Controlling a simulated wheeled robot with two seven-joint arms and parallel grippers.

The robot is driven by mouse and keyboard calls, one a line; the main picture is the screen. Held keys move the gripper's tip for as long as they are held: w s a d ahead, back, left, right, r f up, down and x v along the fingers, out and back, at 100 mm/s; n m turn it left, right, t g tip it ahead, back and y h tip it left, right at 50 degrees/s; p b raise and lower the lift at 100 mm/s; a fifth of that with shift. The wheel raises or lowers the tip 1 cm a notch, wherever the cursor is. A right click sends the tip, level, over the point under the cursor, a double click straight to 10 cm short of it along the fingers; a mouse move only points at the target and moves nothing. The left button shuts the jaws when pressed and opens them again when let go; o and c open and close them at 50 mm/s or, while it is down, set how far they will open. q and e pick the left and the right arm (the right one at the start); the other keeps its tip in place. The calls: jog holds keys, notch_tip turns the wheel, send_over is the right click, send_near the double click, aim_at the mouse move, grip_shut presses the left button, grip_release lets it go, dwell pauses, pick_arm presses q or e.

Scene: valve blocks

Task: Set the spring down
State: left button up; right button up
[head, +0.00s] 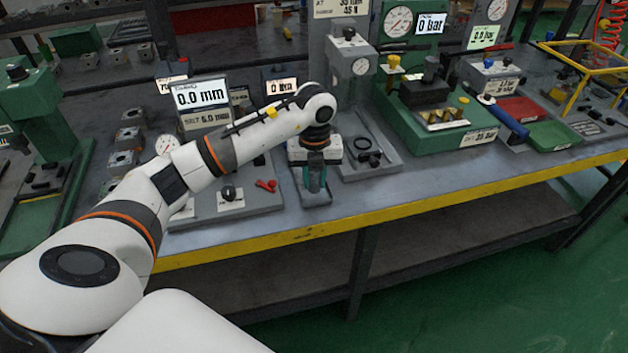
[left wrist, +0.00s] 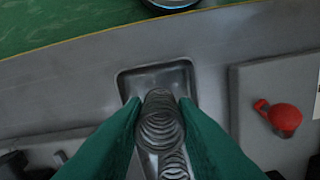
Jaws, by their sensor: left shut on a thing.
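In the left wrist view, a dark grey coil spring (left wrist: 160,122) is between the two green fingers of my left gripper (left wrist: 160,108). The fingers are shut on it. A grey tray with a shallow square recess (left wrist: 153,80) lies beyond the fingertips, and the spring's end overlaps the recess in the picture. More coils (left wrist: 174,166) show below; I cannot tell if they are a second spring. In the head view my left gripper (head: 315,180) points down over a small grey tray (head: 316,199) at the bench's front. The spring is hardly visible there.
To the right is a grey gauge fixture (head: 369,160) with a ring and rod. The bench's yellow front edge (head: 360,216) is close by.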

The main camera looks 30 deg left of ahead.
aim_at(315, 175)
pick_arm(q)
jog(key=shift+f, duration=1)
jog(key=o, duration=1)
pick_arm(e)
jog(key=shift+s+d, duration=0.1)
jog(key=shift+s, duration=0.05)
pick_arm(q)
jog(key=shift+r, duration=0.35)
notch_tip(315, 175, up, 12)
jog(key=shift+f+b, duration=0.2)
jog(key=shift+b, duration=0.15)
pick_arm(e)
jog(key=shift+a+f, duration=0.2)
jog(key=shift+f, duration=0.15)
jog(key=shift+s+d, duration=0.1)
jog(key=shift+d, duration=0.05)
